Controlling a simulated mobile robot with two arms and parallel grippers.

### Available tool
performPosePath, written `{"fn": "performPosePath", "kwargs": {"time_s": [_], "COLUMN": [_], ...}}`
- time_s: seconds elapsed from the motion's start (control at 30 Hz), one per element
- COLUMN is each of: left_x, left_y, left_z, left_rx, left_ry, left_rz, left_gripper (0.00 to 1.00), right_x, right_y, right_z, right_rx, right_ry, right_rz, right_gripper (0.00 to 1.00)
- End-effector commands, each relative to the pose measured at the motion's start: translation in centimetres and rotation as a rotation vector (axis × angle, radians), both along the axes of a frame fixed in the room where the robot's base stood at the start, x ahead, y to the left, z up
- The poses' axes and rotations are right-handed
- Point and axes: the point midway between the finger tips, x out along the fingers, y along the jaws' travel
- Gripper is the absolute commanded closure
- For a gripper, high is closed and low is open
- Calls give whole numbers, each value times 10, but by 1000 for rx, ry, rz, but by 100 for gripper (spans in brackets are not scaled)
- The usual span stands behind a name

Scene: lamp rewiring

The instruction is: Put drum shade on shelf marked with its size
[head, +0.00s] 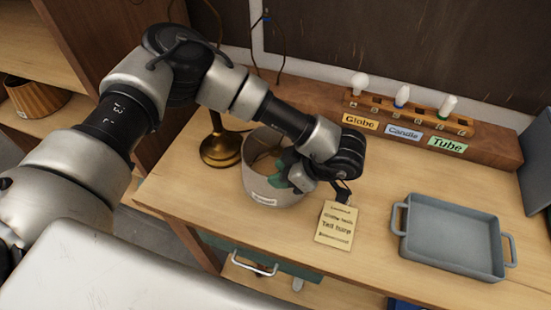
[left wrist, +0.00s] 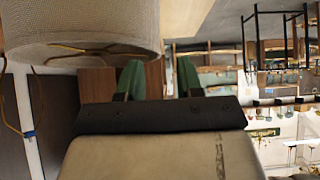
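The drum shade (head: 272,196) is a pale grey cylinder with a small label low on its near side. It stands on the wooden workbench, and its wide fabric wall fills the upper left of the left wrist view (left wrist: 85,22). My left gripper (head: 273,177) is over the shade's near right rim. Its green fingers are apart in the left wrist view (left wrist: 158,72), with the shade's edge close by the left finger. The shelf (head: 38,118) at the left holds a brown pleated shade; no size marks are readable. My right gripper is out of view.
A brass lamp base (head: 221,150) stands just left of the shade. A yellow note (head: 337,224) and a grey tray (head: 455,238) lie to the right. A bulb rack (head: 408,112) with Globe, Candle and Tube labels stands at the back. The bench between note and rack is mostly clear.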

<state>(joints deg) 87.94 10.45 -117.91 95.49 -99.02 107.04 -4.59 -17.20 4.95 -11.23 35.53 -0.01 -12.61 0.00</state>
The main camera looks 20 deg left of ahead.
Motion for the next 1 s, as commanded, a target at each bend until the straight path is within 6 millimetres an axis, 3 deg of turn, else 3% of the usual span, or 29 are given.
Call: {"fn": "performPosePath", "kwargs": {"time_s": [0.33, 0.5, 0.77, 1.0], "left_x": [5, 5, 6, 6], "left_y": [28, 41, 42, 42], "left_z": [-17, -34, -38, -38], "left_rx": [0, -1, -2, -2], "left_ry": [4, 3, 1, 1], "left_rz": [1, 0, -1, -1], "left_gripper": [64, 64, 64, 100], "right_x": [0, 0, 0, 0], "right_y": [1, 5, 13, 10], "right_z": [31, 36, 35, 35], "right_rx": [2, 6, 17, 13], "right_ry": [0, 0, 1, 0], "right_rz": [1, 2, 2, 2], "right_gripper": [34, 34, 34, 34]}}
